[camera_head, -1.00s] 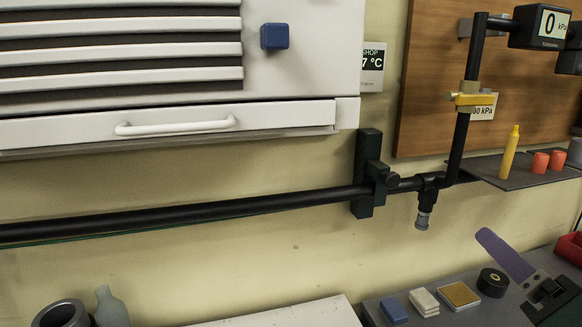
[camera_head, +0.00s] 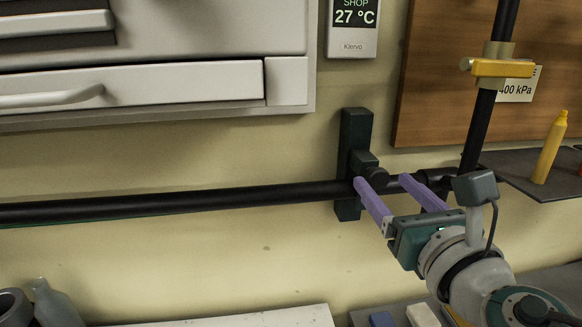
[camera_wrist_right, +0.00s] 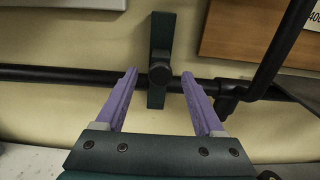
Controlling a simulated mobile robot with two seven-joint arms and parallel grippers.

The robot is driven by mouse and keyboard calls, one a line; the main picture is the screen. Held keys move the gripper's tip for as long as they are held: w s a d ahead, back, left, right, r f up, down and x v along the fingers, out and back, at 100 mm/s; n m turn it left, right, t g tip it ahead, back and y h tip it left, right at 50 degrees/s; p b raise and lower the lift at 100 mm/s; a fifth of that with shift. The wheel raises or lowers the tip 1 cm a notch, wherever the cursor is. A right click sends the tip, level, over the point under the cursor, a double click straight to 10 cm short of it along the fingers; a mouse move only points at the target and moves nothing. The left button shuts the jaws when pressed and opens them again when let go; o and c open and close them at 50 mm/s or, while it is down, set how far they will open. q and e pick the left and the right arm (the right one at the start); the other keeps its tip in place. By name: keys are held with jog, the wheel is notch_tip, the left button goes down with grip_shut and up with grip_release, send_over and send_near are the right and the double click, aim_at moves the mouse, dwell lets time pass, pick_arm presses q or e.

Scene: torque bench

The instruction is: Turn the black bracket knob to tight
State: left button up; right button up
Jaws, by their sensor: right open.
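The black bracket knob (camera_head: 376,176) sits on the front of a dark green wall bracket (camera_head: 355,130) that holds a horizontal black pipe. My right gripper (camera_head: 388,180) is open, with its two purple fingers pointing at the bracket. In the head view the left finger's tip overlaps the knob's lower edge; whether it touches cannot be told. In the right wrist view the knob (camera_wrist_right: 160,74) lies between and just beyond the fingertips of the right gripper (camera_wrist_right: 160,75), with nothing held. My left gripper is not in view.
The black pipe (camera_head: 200,202) runs along the wall and meets a riser with a yellow-handled valve (camera_head: 500,67). A shelf (camera_head: 510,165) with a yellow bottle (camera_head: 550,147) is at right. A cabinet drawer (camera_head: 180,88) hangs above left.

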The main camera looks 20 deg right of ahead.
aim_at(378, 178)
jog(key=shift+x, duration=1.05)
jog(key=shift+c, duration=0.2)
grip_shut()
